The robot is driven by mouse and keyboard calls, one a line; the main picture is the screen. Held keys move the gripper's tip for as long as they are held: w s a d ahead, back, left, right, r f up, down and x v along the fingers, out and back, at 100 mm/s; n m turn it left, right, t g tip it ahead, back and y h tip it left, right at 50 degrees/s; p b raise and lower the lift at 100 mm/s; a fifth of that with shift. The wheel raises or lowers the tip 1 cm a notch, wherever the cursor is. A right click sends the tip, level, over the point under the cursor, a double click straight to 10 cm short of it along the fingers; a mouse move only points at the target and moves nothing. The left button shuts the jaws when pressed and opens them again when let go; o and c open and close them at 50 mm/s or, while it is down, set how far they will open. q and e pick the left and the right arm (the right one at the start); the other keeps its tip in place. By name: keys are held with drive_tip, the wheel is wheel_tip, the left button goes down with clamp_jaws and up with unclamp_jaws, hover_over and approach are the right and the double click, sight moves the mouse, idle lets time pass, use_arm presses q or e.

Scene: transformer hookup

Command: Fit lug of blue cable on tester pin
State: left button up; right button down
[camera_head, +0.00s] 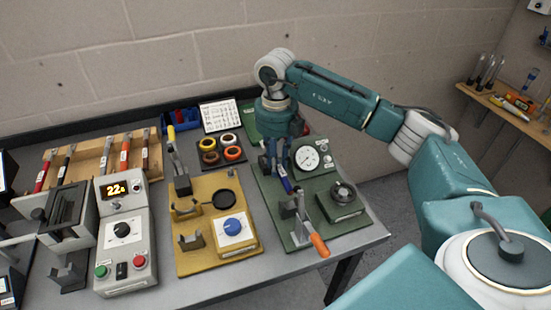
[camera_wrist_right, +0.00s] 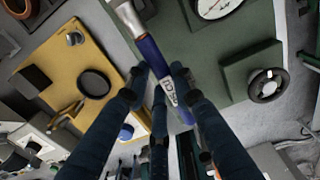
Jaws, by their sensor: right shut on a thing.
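My right gripper (camera_head: 277,168) hangs over the left part of a green board. It is shut on the blue cable (camera_head: 286,185), a short blue piece with a white printed label. In the right wrist view the blue cable (camera_wrist_right: 150,58) slants between the fingers (camera_wrist_right: 164,85), with a silvery end, apparently the lug (camera_wrist_right: 126,14), pointing to the upper left. The green board (camera_head: 262,200) carries a round white gauge (camera_head: 307,157), which also shows in the wrist view (camera_wrist_right: 216,5). I cannot make out a tester pin. My left gripper is not in view.
A clamp with an orange handle (camera_head: 319,245) and a box with a black dial (camera_head: 343,192) stand on the green board. A yellow board (camera_head: 190,258) with a blue knob lies left of it. A grey box with a display (camera_head: 118,188) stands further left.

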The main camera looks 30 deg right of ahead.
sight(280, 173)
drive_tip(key=shift+s+a+r, duration=0.1)
drive_tip(key=shift+s+a, duration=0.05)
drive_tip(key=shift+s, duration=0.6)
drive_tip(key=shift+s+a+r, duration=0.1)
drive_tip(key=shift+s, duration=0.6)
drive_tip(key=shift+f+b, duration=0.7)
drive_tip(key=shift+f, duration=0.35)
drive_tip(key=shift+f+b, duration=0.8)
drive_tip(key=shift+f, duration=0.25)
drive_tip(key=c, duration=1.4)
unclamp_jaws()
drive_tip(key=shift+a, duration=0.1)
drive_tip(key=shift+r, duration=0.1)
drive_tip(key=shift+r+p, duration=1.7)
drive_tip(key=shift+r, duration=0.75)
